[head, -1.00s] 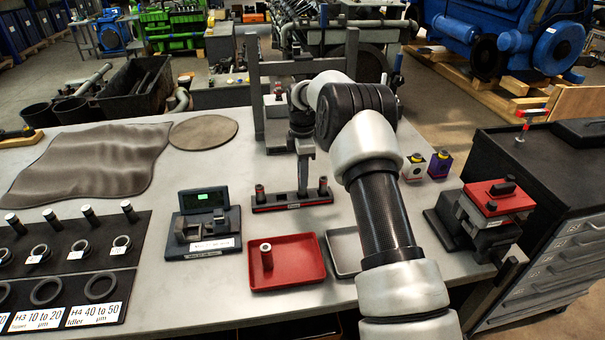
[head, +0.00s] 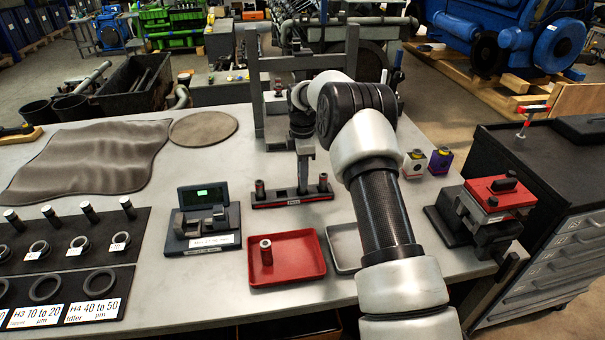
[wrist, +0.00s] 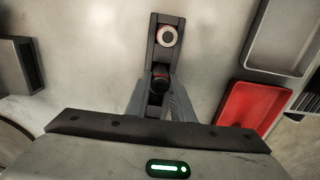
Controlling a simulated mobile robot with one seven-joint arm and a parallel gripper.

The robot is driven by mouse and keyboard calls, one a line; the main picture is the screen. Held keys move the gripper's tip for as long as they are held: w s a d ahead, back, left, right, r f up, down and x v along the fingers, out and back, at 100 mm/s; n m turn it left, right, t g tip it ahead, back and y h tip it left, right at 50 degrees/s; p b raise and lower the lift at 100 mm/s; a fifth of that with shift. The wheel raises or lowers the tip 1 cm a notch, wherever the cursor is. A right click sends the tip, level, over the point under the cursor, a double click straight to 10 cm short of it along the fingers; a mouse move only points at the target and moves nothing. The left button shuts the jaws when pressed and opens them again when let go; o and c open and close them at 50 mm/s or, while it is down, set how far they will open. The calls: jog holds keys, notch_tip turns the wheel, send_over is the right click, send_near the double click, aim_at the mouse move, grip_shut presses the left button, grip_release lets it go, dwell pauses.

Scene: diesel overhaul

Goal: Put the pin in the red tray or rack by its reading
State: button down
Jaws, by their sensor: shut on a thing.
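My gripper (head: 303,188) points down at the middle of the dark rack (head: 290,200), which has a red front strip. In the wrist view its fingers (wrist: 158,88) are shut on a dark pin (wrist: 158,76) with a reddish band, at the rack's middle. I cannot tell whether this pin is fully seated. Other pins stand upright at the rack's left end (head: 260,189) and right end (head: 323,182). The red tray (head: 305,272) lies in front of the rack and holds one upright pin (head: 266,252). The gauge (head: 203,241) with a green-lit display stands left of the rack.
A grey tray (head: 336,236) lies right of the red tray, partly behind my arm. A metal frame (head: 256,100) stands behind the rack. A red-topped vise (head: 492,200) is at the right. Labelled boards with rings and pins (head: 68,290) fill the left front.

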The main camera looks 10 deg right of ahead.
jog(key=shift+f, duration=0.1)
dwell(0.3)
jog(key=shift+f, duration=0.3)
jog(key=c, duration=1)
grip_release()
jog(key=shift+c, duration=0.2)
jog(key=shift+r+p, duration=2.15)
jog(key=shift+r, duration=1.85)
